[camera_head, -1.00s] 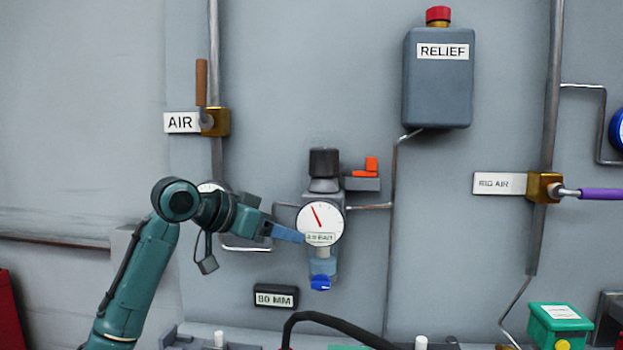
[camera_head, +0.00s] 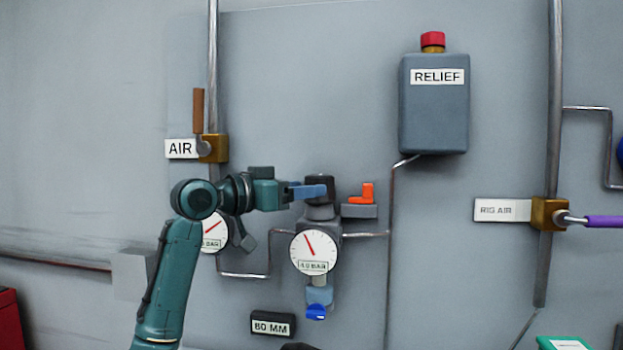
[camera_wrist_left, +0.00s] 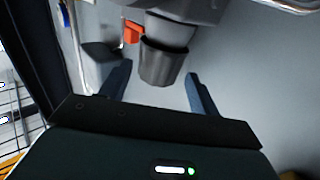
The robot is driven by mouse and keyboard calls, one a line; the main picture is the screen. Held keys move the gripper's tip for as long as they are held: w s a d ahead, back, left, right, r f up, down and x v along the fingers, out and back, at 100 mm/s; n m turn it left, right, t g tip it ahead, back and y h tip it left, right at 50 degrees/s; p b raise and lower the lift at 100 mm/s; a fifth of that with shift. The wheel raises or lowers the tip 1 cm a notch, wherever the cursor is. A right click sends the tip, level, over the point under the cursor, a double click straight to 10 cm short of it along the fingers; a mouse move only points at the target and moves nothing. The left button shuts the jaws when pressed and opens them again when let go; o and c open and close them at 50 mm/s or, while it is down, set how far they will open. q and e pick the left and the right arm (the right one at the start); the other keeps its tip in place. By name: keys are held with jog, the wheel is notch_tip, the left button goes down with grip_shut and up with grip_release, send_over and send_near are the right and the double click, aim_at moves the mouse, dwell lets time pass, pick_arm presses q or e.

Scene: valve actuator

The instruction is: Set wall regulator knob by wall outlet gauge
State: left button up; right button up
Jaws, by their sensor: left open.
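The wall regulator has a black knob (camera_head: 320,187) on top and a white outlet gauge (camera_head: 314,252) on its front. The gauge's red needle points up and slightly left; its small label is hard to read. My left gripper (camera_head: 312,191) is at the height of the knob, its blue fingers reaching it from the left. In the left wrist view the knob (camera_wrist_left: 163,65) lies between the two open fingers (camera_wrist_left: 158,88), with a gap visible on each side. My right gripper is not in view.
An orange lever (camera_head: 361,194) sits just right of the knob. A second gauge (camera_head: 213,232) is partly hidden behind my left arm. The AIR valve (camera_head: 213,148) is above left, the RELIEF box (camera_head: 434,105) above right, and the 80 MM block (camera_head: 272,325) below.

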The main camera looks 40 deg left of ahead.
pick_arm(q)
jog(key=x, duration=0.2)
jog(key=shift+w+d, duration=0.1)
jog(key=shift+w, duration=0.35)
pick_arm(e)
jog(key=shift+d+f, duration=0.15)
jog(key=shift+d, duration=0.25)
pick_arm(q)
jog(key=shift+c, duration=0.2)
jog(key=c, duration=0.7)
jog(key=shift+o, duration=0.2)
jog(key=shift+w+a+m+g+h+p, duration=0.15)
jog(key=shift+m+g+h+p, duration=0.15)
jog(key=shift+m+h, duration=0.45)
jog(key=shift+s+a+m+g+h+p, duration=0.1)
jog(key=shift+m+g+h+p, duration=0.3)
jog(key=shift+h, duration=0.65)
jog(key=shift+m+h, duration=0.35)
jog(key=shift+h, duration=0.05)
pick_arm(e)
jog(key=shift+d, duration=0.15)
pick_arm(q)
jog(key=o, duration=0.7)
